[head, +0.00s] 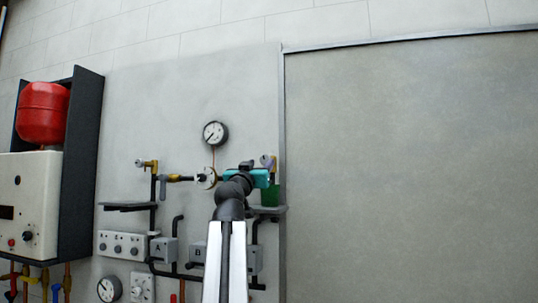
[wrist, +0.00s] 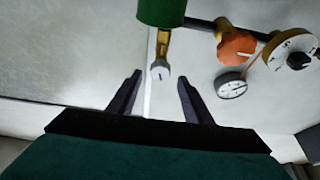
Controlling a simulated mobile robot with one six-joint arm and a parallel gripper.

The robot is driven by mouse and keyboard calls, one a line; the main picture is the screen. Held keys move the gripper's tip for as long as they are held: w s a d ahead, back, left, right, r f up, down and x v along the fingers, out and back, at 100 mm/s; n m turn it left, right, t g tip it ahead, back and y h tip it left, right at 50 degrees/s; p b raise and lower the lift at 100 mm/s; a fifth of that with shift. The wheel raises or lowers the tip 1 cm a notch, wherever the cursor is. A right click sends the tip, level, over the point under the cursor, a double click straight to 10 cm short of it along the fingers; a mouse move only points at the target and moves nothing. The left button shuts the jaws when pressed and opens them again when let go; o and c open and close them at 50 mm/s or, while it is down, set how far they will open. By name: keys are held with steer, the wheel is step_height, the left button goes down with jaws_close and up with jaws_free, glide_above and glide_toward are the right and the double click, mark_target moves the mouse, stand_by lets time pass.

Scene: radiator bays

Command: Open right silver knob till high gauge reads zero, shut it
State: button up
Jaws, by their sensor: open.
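The right silver knob (head: 266,160) sits on a brass fitting at the upper right of the pipework. In the wrist view the silver knob (wrist: 160,72) shows a dark mark on its face, beyond and between my fingertips. My gripper (wrist: 157,82) is open, with nothing between its fingers. In the head view my teal gripper (head: 261,178) is just below the knob, and its fingers are hard to make out. The high gauge (head: 214,133) is a round white dial, also in the wrist view (wrist: 232,86). Its needle points to the lower left in the head view; the number is too small to read.
A green container (head: 270,196) stands below the right fitting. An orange knob (wrist: 237,47) and a dial with a black knob (wrist: 292,52) are beside it. A left silver knob (head: 140,163), lower gauge (head: 109,288) and red tank (head: 43,109) are farther left. The wall right is bare.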

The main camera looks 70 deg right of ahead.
mark_target(268, 156)
steer(key=p+x, duration=0.4)
steer(key=x, duration=0.5)
steer(key=shift+r, duration=0.15)
steer(key=shift+d+r, duration=0.1)
steer(key=shift+d, duration=0.6)
steer(key=c, duration=1)
